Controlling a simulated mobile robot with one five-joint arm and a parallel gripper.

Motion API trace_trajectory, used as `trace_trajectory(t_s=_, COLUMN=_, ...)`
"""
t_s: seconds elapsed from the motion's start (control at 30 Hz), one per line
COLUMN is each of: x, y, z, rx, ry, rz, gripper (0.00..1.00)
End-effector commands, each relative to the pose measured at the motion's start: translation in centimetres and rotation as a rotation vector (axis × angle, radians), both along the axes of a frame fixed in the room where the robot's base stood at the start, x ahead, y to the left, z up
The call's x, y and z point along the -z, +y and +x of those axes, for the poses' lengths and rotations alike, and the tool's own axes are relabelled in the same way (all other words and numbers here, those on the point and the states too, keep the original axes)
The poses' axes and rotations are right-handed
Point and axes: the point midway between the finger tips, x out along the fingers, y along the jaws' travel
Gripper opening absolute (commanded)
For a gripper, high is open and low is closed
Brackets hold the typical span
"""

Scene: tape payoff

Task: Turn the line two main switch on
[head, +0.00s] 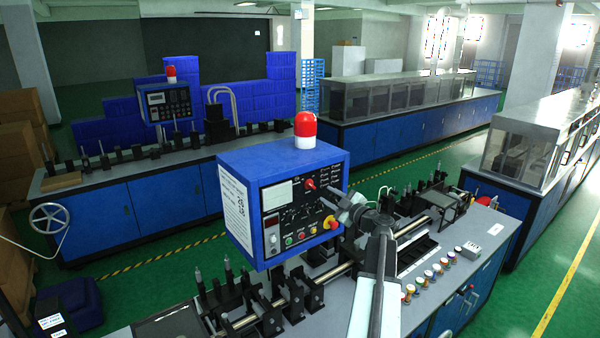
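A blue control box (235,165) with a red and white beacon (305,130) stands over the near bench. Its dark front panel (285,222) carries a pale display, a red knob (310,184), several coloured buttons and a red knob on a yellow plate (330,223). A white switch-like part (273,241) is at its lower left. Labels are too small to read, so I cannot tell which control is the main switch or its position. My gripper (340,204) is in front of the panel's right side, close to the knobs; contact and finger opening are unclear. My arm hides part of the bench.
A second blue control box (166,102) with a beacon stands on the far bench (95,182). Small coloured-top spools (428,275) line the near bench, right of my arm. Rods and black brackets (290,292) lie below the box. Green floor (150,272) separates the benches.

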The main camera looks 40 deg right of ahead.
Motion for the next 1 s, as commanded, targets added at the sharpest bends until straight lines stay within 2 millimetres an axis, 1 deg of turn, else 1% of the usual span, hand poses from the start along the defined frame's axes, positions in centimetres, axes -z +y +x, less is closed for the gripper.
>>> trace_trajectory(t_s=0.13, x=0.1, y=0.2, z=0.5, rx=-0.004, ry=-0.002, rz=-0.005, gripper=0.32)
trace_trajectory(t_s=0.27, x=0.1, y=0.3, z=2.0, rx=-0.012, ry=-0.002, rz=-0.004, gripper=0.32)
trace_trajectory(t_s=0.37, x=0.1, y=0.4, z=3.8, rx=-0.016, ry=-0.002, rz=-0.004, gripper=0.32)
trace_trajectory(t_s=0.5, x=0.1, y=0.2, z=6.6, rx=-0.019, ry=-0.002, rz=-0.004, gripper=0.32)
trace_trajectory(t_s=0.6, x=0.1, y=0.1, z=8.3, rx=-0.020, ry=-0.001, rz=-0.003, gripper=0.32)
trace_trajectory(t_s=0.7, x=0.1, y=0.1, z=8.9, rx=-0.019, ry=0.000, rz=-0.003, gripper=0.32)
trace_trajectory(t_s=0.9, x=0.1, y=0.2, z=8.9, rx=-0.020, ry=-0.001, rz=-0.003, gripper=0.32)
trace_trajectory(t_s=0.97, x=0.1, y=0.2, z=8.9, rx=-0.020, ry=-0.001, rz=-0.003, gripper=0.16)
trace_trajectory(t_s=1.0, x=0.1, y=0.2, z=8.9, rx=-0.020, ry=-0.001, rz=-0.003, gripper=0.05)
